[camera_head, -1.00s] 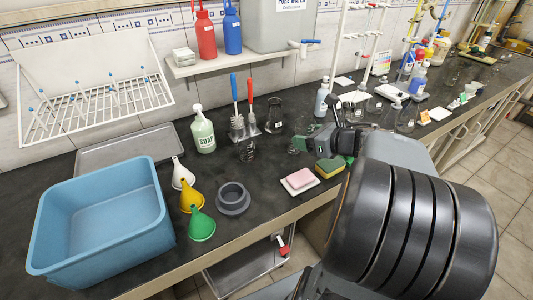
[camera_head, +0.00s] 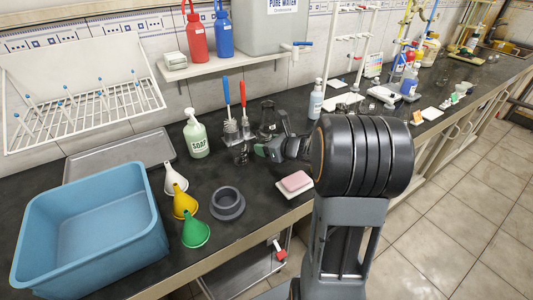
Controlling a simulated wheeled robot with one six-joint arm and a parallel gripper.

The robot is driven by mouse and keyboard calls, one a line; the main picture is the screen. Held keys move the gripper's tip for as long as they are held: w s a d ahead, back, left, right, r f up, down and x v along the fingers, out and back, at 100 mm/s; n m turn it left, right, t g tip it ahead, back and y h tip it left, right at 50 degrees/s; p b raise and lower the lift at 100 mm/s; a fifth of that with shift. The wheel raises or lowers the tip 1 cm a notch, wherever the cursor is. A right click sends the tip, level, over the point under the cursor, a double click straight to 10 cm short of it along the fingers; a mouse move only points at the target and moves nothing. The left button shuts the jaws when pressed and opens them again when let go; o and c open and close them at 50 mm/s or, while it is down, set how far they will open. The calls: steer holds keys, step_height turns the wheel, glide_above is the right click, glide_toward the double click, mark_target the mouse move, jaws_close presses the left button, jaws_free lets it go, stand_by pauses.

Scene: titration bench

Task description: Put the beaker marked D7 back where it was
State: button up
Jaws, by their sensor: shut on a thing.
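My gripper (camera_head: 259,150) is shut, its fingertips pointing left, above the dark bench behind the pink sponge. It holds clear glassware that is small and hard to make out. A clear glass vessel (camera_head: 239,155) shows just left of the fingertips, in front of the brush stand. The held glass and this vessel overlap in the picture, so I cannot tell where one ends or whether they touch. No D7 mark is readable. My arm hides the bench to the right of the gripper.
A dark-looking glass flask (camera_head: 267,117) stands behind the gripper. The brush stand (camera_head: 231,133) and soap bottle (camera_head: 196,136) are to the left. A pink sponge (camera_head: 296,181), grey ring (camera_head: 227,203), funnels (camera_head: 184,202) and blue tub (camera_head: 95,235) occupy the front. Bare bench lies between soap and ring.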

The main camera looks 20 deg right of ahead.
steer(key=shift+w+a+f, duration=0.1)
steer(key=shift+w+f, duration=0.1)
steer(key=shift+f, duration=1.5)
steer(key=shift+f+b, duration=0.2)
steer(key=shift+b, duration=0.15)
steer(key=o, duration=1.1)
steer(key=shift+c, duration=0.2)
